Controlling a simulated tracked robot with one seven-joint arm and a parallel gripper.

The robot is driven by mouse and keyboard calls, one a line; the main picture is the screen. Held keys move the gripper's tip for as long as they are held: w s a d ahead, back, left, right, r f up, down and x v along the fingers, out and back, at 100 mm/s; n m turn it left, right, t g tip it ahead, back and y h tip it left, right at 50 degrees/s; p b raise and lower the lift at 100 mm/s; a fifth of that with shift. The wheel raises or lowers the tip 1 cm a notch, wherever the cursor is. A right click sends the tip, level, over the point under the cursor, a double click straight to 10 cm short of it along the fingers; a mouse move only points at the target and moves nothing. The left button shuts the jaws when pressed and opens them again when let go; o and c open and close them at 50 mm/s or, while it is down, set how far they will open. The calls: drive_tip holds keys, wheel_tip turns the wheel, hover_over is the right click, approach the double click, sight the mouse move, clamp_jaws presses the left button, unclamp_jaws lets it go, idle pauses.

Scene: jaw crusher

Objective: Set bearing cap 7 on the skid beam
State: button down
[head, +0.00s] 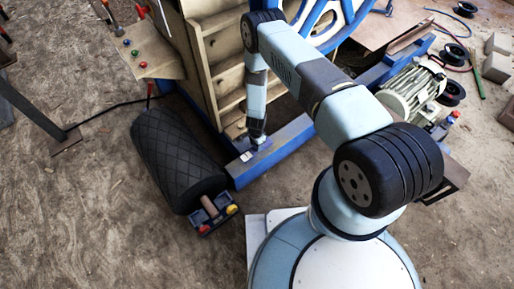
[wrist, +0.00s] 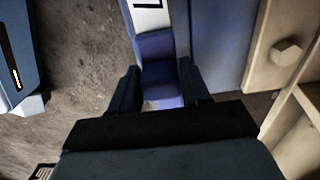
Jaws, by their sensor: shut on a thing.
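My gripper (wrist: 158,88) is shut on a blue block between its two dark fingers in the wrist view. I take this block to be the bearing cap (wrist: 160,52); its outline is hard to part from the blue metal around it. A white label with a black mark (wrist: 148,14) shows just beyond it, its number not readable. In the head view my gripper (head: 259,138) points down at the blue skid beam (head: 283,143), close to its top. The cap is too small to make out there. I cannot tell whether it touches the beam.
The cream crusher body (head: 215,50) stands close beside the gripper; its wall and a bolt (wrist: 287,54) show in the wrist view. A black ribbed roller (head: 178,152) lies left of the beam, with a small box (head: 213,214) before it. A motor (head: 411,92) stands right.

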drive_tip(key=shift+w+d+f, duration=0.15)
drive_tip(key=shift+w+f, duration=0.05)
drive_tip(key=shift+f, duration=1.6)
drive_tip(key=c, duration=0.5)
unclamp_jaws()
wheel_tip(320, 180, up, 12)
